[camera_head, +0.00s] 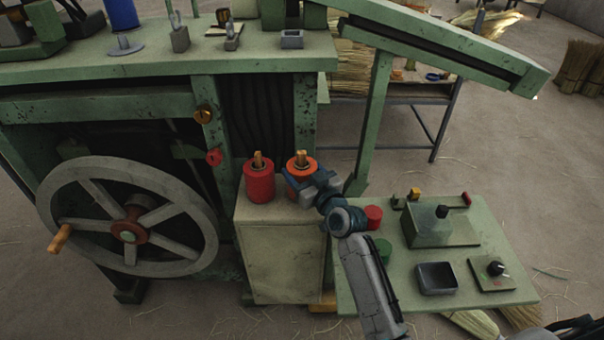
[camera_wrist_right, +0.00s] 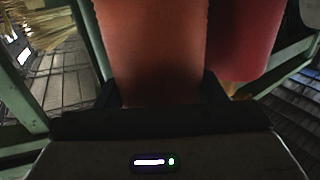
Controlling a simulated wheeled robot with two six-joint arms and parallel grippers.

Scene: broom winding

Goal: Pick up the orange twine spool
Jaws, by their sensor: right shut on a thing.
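The orange twine spool (camera_head: 300,168) stands upright on the pale cabinet top in the head view, with a brown peg at its top. My right gripper (camera_head: 313,187) is shut on it from the front right and hides its lower part. In the right wrist view the orange spool (camera_wrist_right: 152,50) fills the middle, between the two dark fingers (camera_wrist_right: 160,92). A red twine spool (camera_head: 259,180) stands just left of it, and also shows behind it in the wrist view (camera_wrist_right: 245,40). My left gripper is in neither view.
The pale cabinet (camera_head: 280,255) stands beside a large handwheel (camera_head: 128,218). A green sloping beam (camera_head: 440,50) passes above.

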